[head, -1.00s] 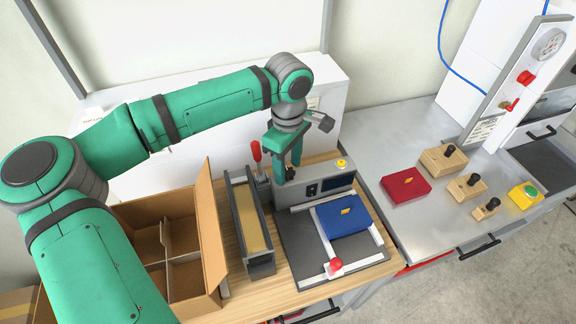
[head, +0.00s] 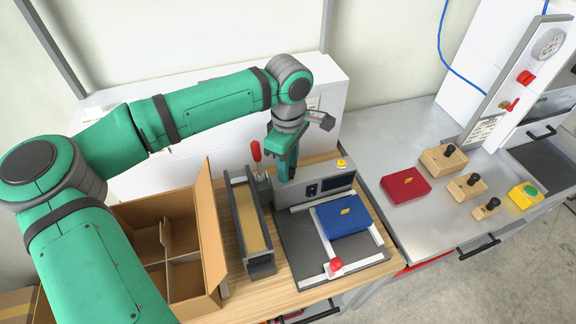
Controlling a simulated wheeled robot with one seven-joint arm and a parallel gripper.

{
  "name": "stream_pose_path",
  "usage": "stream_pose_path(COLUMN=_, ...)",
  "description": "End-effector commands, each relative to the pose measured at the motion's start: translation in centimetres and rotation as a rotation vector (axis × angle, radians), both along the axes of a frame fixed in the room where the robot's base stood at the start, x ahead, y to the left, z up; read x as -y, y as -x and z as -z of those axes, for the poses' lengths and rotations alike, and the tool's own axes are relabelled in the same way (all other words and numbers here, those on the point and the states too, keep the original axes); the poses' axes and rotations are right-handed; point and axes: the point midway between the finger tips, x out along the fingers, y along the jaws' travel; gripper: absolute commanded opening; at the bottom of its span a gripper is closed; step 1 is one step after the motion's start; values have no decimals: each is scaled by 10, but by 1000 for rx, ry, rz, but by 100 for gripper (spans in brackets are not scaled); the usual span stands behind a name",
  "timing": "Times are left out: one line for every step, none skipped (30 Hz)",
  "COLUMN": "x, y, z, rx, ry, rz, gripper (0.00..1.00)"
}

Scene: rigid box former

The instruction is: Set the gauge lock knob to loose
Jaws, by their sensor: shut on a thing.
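My gripper (head: 287,176) points down at the left end of the grey control housing (head: 330,186) behind the dark work plate. It is shut on a small dark knob there, which I take to be the gauge lock knob. The fingers hide most of that knob, and its loose or locked mark cannot be read. The dark plate (head: 300,240) has light rails, a blue block (head: 342,216) between them and a red ball knob (head: 336,265) at the front.
A red-handled lever (head: 256,151) stands close left of my gripper, above a narrow trough (head: 250,218). An open divided carton (head: 212,235) is further left. A yellow button (head: 341,163) tops the housing. A red block (head: 405,186) and wooden knobbed blocks (head: 443,160) lie on the right bench.

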Motion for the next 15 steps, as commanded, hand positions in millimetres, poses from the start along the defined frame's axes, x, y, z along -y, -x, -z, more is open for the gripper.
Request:
stream_pose_path(x=0, y=0, z=0, rx=1, ry=0, rz=-29, gripper=7)
stream_pose_path(x=0, y=0, z=0, rx=1, ry=0, rz=-50, gripper=7)
stream_pose_path(x=0, y=0, z=0, rx=1, ry=0, rz=-80, gripper=7)
stream_pose_path(x=0, y=0, z=0, rx=1, ry=0, rz=-104, gripper=7)
stream_pose_path(x=0, y=0, z=-1, rx=1, ry=0, rz=-130, gripper=7)
stream_pose_path(x=0, y=0, z=-1, rx=1, ry=0, rz=-165, gripper=7)
stream_pose_path(x=0, y=0, z=-1, rx=1, ry=0, rz=-193, gripper=7)
stream_pose_path(x=0, y=0, z=-1, rx=0, ry=0, rz=-221, gripper=7)
stream_pose_path(x=0, y=0, z=-1, rx=0, ry=0, rz=-259, gripper=7)
stream_pose_path(x=0, y=0, z=-1, rx=1, ry=0, rz=-288, gripper=7)
stream_pose_path(x=0, y=0, z=-1, rx=1, ry=0, rz=-316, gripper=7)
stream_pose_path(x=0, y=-1, z=-1, rx=2, ry=0, rz=-354, gripper=7)
stream_pose_path(x=0, y=-1, z=-1, rx=2, ry=0, rz=-383, gripper=7)
stream_pose_path(x=0, y=-1, z=-1, rx=2, ry=0, rz=-412, gripper=7)
stream_pose_path(x=0, y=0, z=-1, rx=1, ry=0, rz=-450, gripper=7)
